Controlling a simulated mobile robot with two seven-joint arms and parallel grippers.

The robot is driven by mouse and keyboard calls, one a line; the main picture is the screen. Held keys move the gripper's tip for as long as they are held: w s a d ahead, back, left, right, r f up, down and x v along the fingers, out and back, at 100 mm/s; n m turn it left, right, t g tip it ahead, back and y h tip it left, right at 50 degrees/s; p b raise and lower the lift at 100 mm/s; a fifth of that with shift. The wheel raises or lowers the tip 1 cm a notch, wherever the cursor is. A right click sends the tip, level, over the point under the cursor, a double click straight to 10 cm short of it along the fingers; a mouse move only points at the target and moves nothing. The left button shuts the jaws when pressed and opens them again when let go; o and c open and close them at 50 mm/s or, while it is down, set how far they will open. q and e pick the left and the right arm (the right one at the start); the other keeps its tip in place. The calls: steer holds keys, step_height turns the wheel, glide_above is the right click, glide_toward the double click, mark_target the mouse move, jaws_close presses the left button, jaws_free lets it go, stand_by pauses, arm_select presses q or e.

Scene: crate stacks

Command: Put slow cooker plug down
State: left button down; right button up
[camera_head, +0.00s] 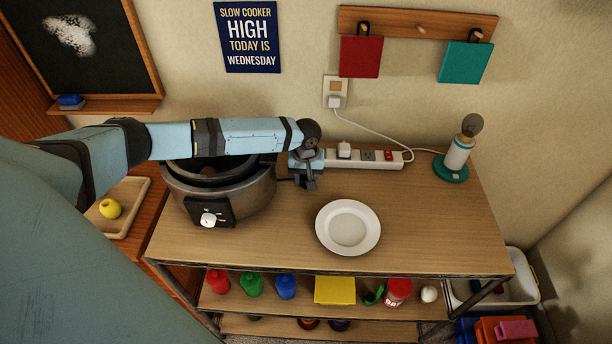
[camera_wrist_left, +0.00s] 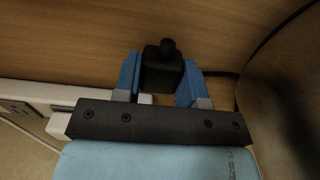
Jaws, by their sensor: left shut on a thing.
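My left gripper (camera_head: 307,178) comes down at the left end of the white power strip (camera_head: 372,163), close to the right side of the slow cooker (camera_head: 252,190). In the left wrist view the blue fingers (camera_wrist_left: 161,82) are shut on a small black plug (camera_wrist_left: 162,70). The plug is out of any socket and close over the wooden shelf top; I cannot tell whether it touches the wood. A dark cord (camera_wrist_left: 222,74) shows beside the fingers, towards the cooker. My forearm hides part of the cooker's top. My right gripper is not in view.
A white plate (camera_head: 348,228) lies on the shelf top (camera_head: 430,220), right of the cooker. A white plug (camera_head: 344,149) sits in the strip. A lamp (camera_head: 457,156) stands at the right back. Wood is bare in front of the strip and around the plate.

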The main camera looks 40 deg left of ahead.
mark_target(306, 176)
arm_select(q)
steer(key=shift+f, duration=0.5)
steer(key=c, duration=0.7)
jaws_free()
step_height(306, 176, up, 13)
steer(key=b, duration=0.1)
steer(key=shift+r, duration=0.15)
